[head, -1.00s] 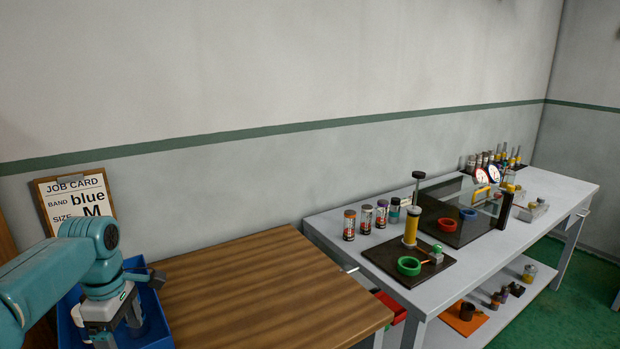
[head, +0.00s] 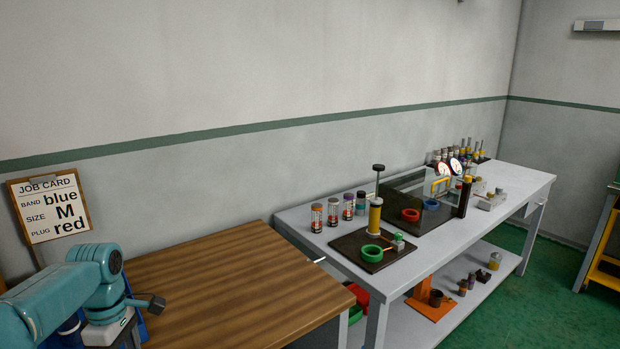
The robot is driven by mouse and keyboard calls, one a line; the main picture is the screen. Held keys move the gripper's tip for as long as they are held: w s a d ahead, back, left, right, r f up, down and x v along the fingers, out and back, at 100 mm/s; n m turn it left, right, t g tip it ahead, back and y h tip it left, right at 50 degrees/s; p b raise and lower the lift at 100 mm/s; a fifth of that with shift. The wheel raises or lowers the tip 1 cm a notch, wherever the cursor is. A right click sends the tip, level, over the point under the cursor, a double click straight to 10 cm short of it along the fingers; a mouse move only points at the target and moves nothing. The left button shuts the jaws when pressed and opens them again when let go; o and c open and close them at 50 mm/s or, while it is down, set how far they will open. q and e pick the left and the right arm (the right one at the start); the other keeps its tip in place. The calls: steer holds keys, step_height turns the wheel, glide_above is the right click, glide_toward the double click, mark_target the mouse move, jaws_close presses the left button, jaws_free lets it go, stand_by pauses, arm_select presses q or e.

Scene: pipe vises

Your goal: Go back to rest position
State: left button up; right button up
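My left arm comes in from the lower left in the head view, teal with a grey wrist. My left gripper (head: 128,338) points down over the blue bin at the lower left. Its fingers are cut off by the bottom edge, so I cannot tell if they are open or shut. My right gripper is not in view.
A job card (head: 50,207) reading blue, M, red stands behind the blue bin (head: 140,297). A grey bench (head: 300,228) on the right holds cans, coloured rings and gauges. Green floor (head: 545,305) is free at right.

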arm_select(q)
steer(key=s+d+f+m+g+h, duration=0.1)
steer(key=s+d+f+m+g, duration=0.2)
steer(key=d+f, duration=0.55)
steer(key=s+d+f+m+h, duration=0.15)
steer(key=s+d+f, duration=0.4)
steer(key=f, duration=0.65)
steer(key=s+d+f+m+t+h, duration=0.1)
steer(key=s+d+f+m+t, duration=0.4)
steer(key=s+d+f+m, duration=0.6)
steer(key=shift+s+d+m, duration=0.4)
steer(key=shift+s+m, duration=0.1)
steer(key=shift+m, duration=0.35)
